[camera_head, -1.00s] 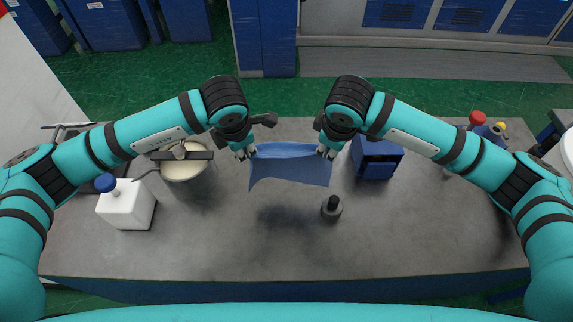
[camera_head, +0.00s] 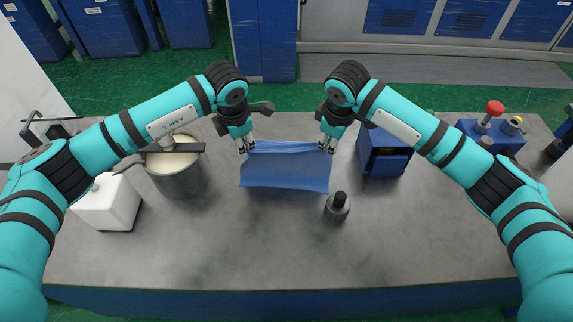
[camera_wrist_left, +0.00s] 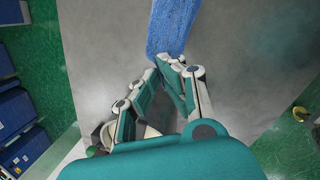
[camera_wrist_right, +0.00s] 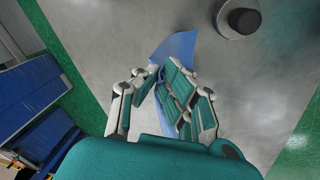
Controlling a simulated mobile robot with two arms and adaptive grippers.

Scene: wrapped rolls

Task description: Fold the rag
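The blue rag (camera_head: 286,172) is spread between my two grippers in the head view, its near part low at the table and its far edge raised in a lighter strip. My left gripper (camera_head: 245,147) is shut on the far left corner. In the left wrist view, the rag (camera_wrist_left: 173,25) extends beyond the close fingertips (camera_wrist_left: 168,62). My right gripper (camera_head: 328,146) is shut on the far right corner. In the right wrist view, the rag (camera_wrist_right: 176,48) passes at the fingertips (camera_wrist_right: 160,72). The pinched cloth is mostly hidden by the fingers.
A dark cylinder (camera_head: 337,207) stands just right of the rag's near corner. A blue box (camera_head: 386,155) is right of my right gripper. The table (camera_head: 270,245) in front is clear.

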